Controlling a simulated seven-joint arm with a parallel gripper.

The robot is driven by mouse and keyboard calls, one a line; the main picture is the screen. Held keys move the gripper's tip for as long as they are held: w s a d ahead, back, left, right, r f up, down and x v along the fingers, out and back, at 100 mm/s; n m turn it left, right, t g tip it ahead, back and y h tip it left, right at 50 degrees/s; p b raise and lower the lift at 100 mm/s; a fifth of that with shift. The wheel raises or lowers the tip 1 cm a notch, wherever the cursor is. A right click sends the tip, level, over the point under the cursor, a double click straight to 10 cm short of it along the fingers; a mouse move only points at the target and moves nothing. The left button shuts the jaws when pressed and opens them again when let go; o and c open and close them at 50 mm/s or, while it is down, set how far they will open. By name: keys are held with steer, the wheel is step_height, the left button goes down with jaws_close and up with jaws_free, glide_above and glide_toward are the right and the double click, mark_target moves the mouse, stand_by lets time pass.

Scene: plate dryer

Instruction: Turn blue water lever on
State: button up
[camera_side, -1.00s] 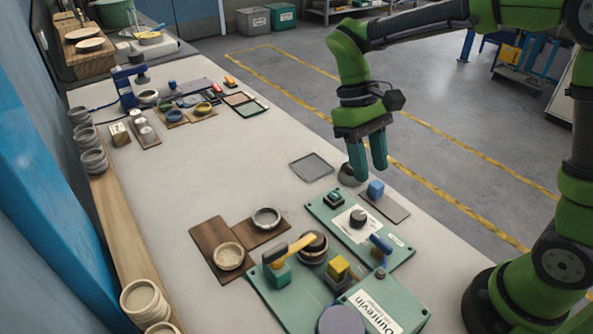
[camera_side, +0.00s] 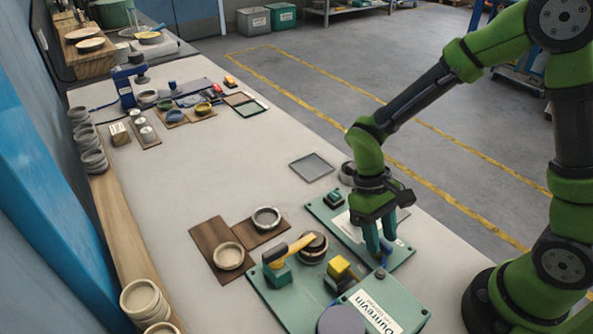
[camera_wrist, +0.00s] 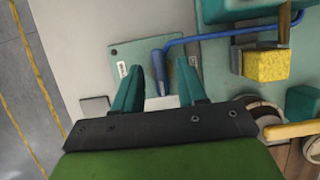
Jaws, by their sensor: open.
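The blue water lever (camera_wrist: 158,72) shows in the wrist view on the edge of a green panel (camera_wrist: 133,55), with a blue pipe (camera_wrist: 230,33) running right from it. My gripper (camera_wrist: 158,66) is open, with the lever's end between its two green fingers in that view; I cannot tell whether they touch it. In the side view my gripper (camera_side: 378,243) is low over the right green panel (camera_side: 335,220), pointing down. Its fingers hide most of the lever there.
A yellow-handled lever (camera_side: 292,250) and a yellow block (camera_side: 340,267) stand on the front green panel (camera_side: 262,284), left of my gripper. Brown boards with round dishes (camera_side: 229,256) lie further left. The middle of the table (camera_side: 220,165) is clear.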

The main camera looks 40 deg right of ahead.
jaws_close()
steer(key=shift+n, duration=0.3)
steer(key=n+h, duration=0.1)
steer(key=n, duration=0.2)
steer(key=shift+a+n+h, duration=0.15)
steer(key=shift+n+h, duration=0.25)
steer(key=n+t+h, duration=0.1)
steer(key=n, duration=0.3)
steer(key=shift+a+n, duration=0.1)
steer(key=shift+n, duration=0.2)
steer(key=n, duration=0.2)
steer(key=n+t+h, duration=0.1)
steer(key=n, duration=0.1)
steer(key=shift+s+t, duration=0.2)
steer(key=shift+t, duration=0.1)
steer(key=shift+s+n+t+h, duration=0.15)
steer(key=shift+n+t, duration=0.3)
steer(key=shift+n, duration=0.8)
steer(key=shift+w+n+t+h, duration=0.15)
steer(key=shift+n+t, duration=0.3)
steer(key=shift+n, duration=0.8)
steer(key=shift+s+a, duration=0.1)
